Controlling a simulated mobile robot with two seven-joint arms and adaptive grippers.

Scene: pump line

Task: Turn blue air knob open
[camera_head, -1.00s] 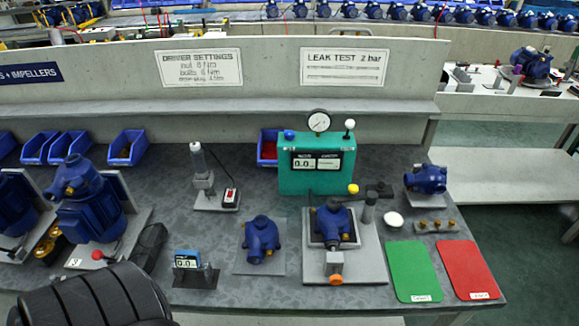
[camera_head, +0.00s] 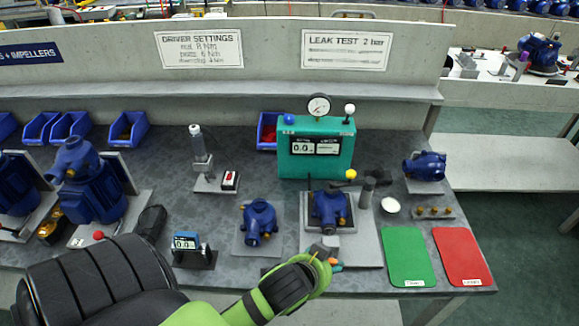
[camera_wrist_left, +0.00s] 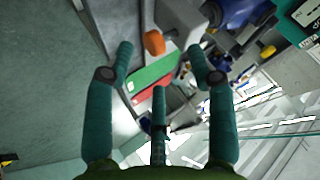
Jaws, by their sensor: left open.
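The blue air knob (camera_head: 289,118) sits on the top left of the teal leak test box (camera_head: 315,168). It is small, and its turn position cannot be told. My left gripper (camera_head: 326,256) is at the front edge of the pump test fixture, well below and in front of the knob. In the left wrist view its teal fingers (camera_wrist_left: 160,65) are spread and empty. The orange knob (camera_wrist_left: 154,42) of the fixture shows just beyond them, apart from the fingers. A corner of the teal box (camera_wrist_left: 307,14) shows at upper right there. My right gripper is not in view.
A blue pump (camera_head: 328,208) sits in the fixture, with a yellow knob (camera_head: 351,174) and dark clamp arm behind it. A dial gauge (camera_head: 318,106) and white-tipped lever (camera_head: 349,110) rise from the box. Green (camera_head: 408,257) and red (camera_head: 463,256) mats lie right.

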